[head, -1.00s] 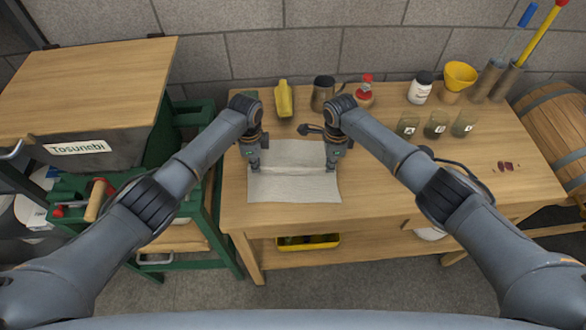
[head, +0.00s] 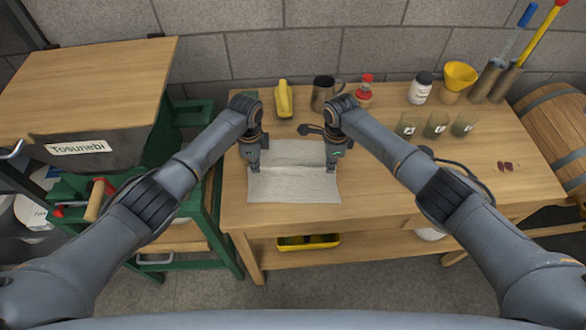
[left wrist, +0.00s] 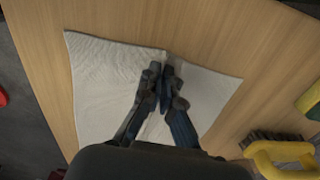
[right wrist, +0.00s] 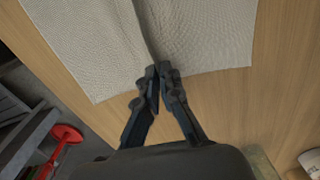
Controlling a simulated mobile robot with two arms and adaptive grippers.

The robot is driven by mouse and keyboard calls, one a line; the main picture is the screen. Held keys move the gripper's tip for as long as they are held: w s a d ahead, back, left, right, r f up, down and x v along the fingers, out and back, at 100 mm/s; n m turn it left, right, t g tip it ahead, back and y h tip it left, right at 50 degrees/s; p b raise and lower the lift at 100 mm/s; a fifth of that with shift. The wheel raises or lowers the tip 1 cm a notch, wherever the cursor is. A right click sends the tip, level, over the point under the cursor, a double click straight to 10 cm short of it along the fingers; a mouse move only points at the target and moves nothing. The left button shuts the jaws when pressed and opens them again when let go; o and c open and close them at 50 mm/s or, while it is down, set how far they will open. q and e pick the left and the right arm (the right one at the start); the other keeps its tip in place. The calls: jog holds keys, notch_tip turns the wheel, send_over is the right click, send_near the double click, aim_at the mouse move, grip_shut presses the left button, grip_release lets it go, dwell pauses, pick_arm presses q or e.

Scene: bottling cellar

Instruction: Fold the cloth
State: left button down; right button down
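The cloth (head: 293,187) is a pale grey rectangle on the workbench, with a low crease running across its middle between my two grippers. My left gripper (head: 253,169) points down at the cloth's left edge; in the left wrist view its fingertips (left wrist: 162,68) are close together on the crease's end. My right gripper (head: 332,168) is at the right edge; in the right wrist view its fingertips (right wrist: 157,70) are close together where the raised crease meets the edge. Both look shut on the cloth. The fingers hide the pinched fabric.
Behind the cloth stand a yellow-handled brush (head: 284,98), a metal mug (head: 323,93) and a red-capped bottle (head: 364,91). Several glass jars (head: 436,125) stand to the right.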

pick_arm(q)
jog(key=shift+s+f, duration=0.1)
jog(key=shift+s, duration=0.05)
pick_arm(e)
jog(key=shift+s+f, duration=0.1)
